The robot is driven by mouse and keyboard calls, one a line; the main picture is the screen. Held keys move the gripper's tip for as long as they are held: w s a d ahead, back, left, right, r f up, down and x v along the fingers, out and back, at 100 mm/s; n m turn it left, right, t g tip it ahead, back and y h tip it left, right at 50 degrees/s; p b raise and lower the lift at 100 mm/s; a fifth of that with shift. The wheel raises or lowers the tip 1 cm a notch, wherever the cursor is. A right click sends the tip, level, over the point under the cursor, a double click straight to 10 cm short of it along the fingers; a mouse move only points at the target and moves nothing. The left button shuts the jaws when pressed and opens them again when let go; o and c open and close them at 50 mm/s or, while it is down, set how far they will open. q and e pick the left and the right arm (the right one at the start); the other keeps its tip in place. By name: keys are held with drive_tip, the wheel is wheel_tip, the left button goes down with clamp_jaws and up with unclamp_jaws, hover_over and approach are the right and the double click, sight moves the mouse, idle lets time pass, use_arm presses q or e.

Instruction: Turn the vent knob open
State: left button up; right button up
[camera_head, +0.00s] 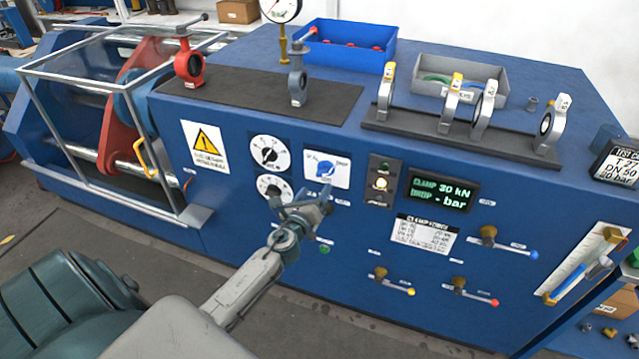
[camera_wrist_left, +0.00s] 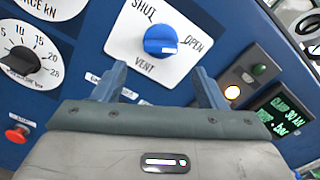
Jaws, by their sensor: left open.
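The vent knob is a round blue knob (camera_head: 325,169) on a white plate (camera_head: 341,164) on the front of the blue test bench. In the left wrist view the knob (camera_wrist_left: 160,40) sits between the labels SHUT at upper left, OPEN at right and VENT below. A small white mark shows on its lower edge; I cannot tell exactly which label the knob points to. My left gripper (camera_head: 301,196) is just below and left of the knob, open and empty. In the left wrist view its two fingers (camera_wrist_left: 158,78) stand apart below the knob, not touching it. My right gripper is out of view.
Two dials (camera_head: 270,153) lie left of the plate, with a red button (camera_wrist_left: 18,133) below. An indicator block (camera_head: 381,183) and a green display (camera_head: 443,191) lie right of it. Levers (camera_head: 391,281) stick out lower right. A caged clamp (camera_head: 130,120) stands at left.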

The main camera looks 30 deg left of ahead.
use_arm(q)
drive_tip(key=shift+v, duration=1.65)
